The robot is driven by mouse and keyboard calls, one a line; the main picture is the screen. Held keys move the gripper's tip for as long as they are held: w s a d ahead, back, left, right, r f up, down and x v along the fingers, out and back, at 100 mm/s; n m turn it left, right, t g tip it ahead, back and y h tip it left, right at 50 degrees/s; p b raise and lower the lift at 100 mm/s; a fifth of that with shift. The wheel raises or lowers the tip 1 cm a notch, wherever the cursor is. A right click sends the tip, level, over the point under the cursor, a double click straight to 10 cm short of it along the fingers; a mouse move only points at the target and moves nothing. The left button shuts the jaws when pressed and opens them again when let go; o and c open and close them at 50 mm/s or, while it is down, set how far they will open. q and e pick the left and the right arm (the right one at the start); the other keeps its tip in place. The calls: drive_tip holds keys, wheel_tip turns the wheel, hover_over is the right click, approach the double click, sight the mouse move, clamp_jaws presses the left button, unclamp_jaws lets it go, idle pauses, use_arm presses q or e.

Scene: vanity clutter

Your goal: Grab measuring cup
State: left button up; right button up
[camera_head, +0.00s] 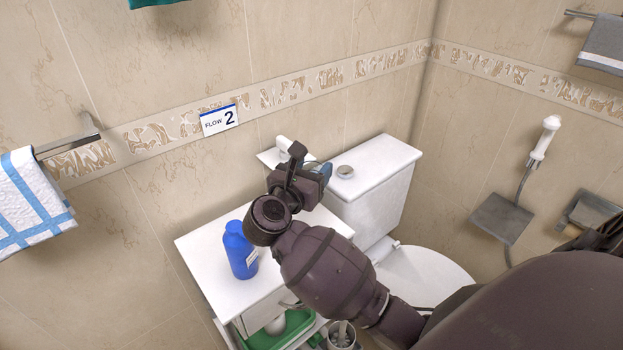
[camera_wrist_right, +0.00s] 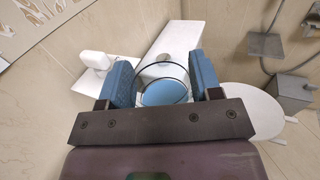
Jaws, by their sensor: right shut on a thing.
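My right gripper (camera_head: 318,172) reaches over the back of the white cabinet beside the toilet tank. In the right wrist view its two blue fingers (camera_wrist_right: 162,88) are shut on the measuring cup (camera_wrist_right: 165,93), a clear round vessel with a dark rim and a blue inside. The cup sits between the fingers, over the white surfaces below. In the head view the arm and gripper hide most or all of the cup. I cannot tell whether it touches the surface. My left gripper is not in view.
A blue bottle (camera_head: 240,250) stands on the white cabinet top (camera_head: 205,250). A white item (camera_head: 284,145) stands at its back, left of the gripper. The toilet tank (camera_head: 385,165) with its round button (camera_head: 345,171) is on the right. A green tray (camera_head: 290,328) sits below.

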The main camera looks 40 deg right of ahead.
wheel_tip(320, 180, up, 6)
idle(0.6)
